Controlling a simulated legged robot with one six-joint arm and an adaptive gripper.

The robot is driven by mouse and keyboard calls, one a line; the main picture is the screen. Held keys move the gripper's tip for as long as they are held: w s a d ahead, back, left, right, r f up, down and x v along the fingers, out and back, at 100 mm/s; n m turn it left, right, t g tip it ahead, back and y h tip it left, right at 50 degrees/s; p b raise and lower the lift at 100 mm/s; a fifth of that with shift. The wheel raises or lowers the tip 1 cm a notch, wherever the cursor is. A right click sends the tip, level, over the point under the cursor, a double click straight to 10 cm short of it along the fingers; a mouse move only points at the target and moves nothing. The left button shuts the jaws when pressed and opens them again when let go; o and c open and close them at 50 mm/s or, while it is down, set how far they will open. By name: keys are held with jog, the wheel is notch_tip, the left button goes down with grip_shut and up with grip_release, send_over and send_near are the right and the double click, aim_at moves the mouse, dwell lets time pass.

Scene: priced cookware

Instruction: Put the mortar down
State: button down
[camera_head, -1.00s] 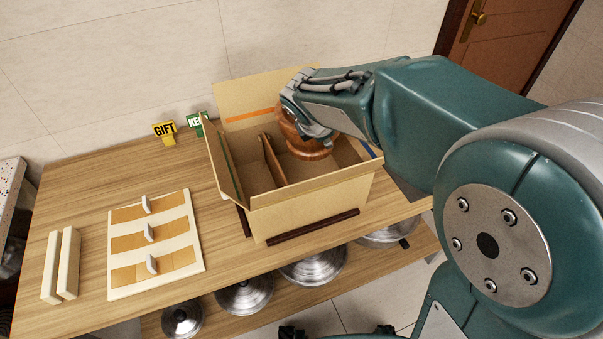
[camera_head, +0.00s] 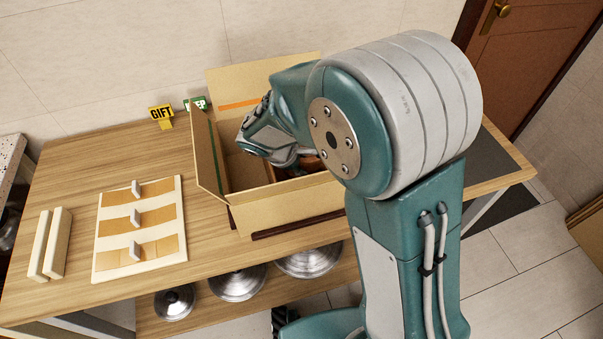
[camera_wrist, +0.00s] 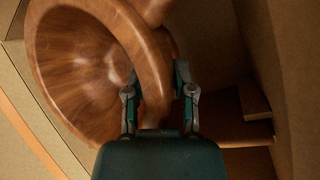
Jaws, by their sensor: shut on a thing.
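The mortar (camera_wrist: 85,65) is a brown wooden bowl, seen large in the wrist view with its round hollow facing the camera. My gripper (camera_wrist: 158,85) is shut on its rim, one finger on each side of the wall. In the head view my gripper (camera_head: 280,155) reaches down into the open cardboard box (camera_head: 285,210), and only a small part of the mortar (camera_head: 312,162) shows past my arm. Another wooden piece (camera_wrist: 155,10) shows at the mortar's upper edge in the wrist view. Whether the mortar touches the box floor is hidden.
A yellow GIFT sign (camera_head: 161,116) and a green sign (camera_head: 197,104) stand behind the box's left side. A cream board with orange strips (camera_head: 140,228) and pale bars (camera_head: 50,243) lie to the left. Metal lids (camera_head: 237,284) sit on the shelf below.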

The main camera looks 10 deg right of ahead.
jog(key=shift+d+f, duration=0.45)
jog(key=shift+f, duration=0.45)
jog(key=shift+d+f, duration=0.15)
jog(key=shift+f, duration=0.8)
jog(key=shift+a, duration=0.45)
jog(key=shift+c, duration=2.4)
grip_release()
jog(key=shift+f, duration=0.1)
jog(key=shift+o, duration=0.2)
jog(key=shift+d, duration=0.15)
jog(key=shift+d, duration=0.15)
jog(key=v, duration=1.2)
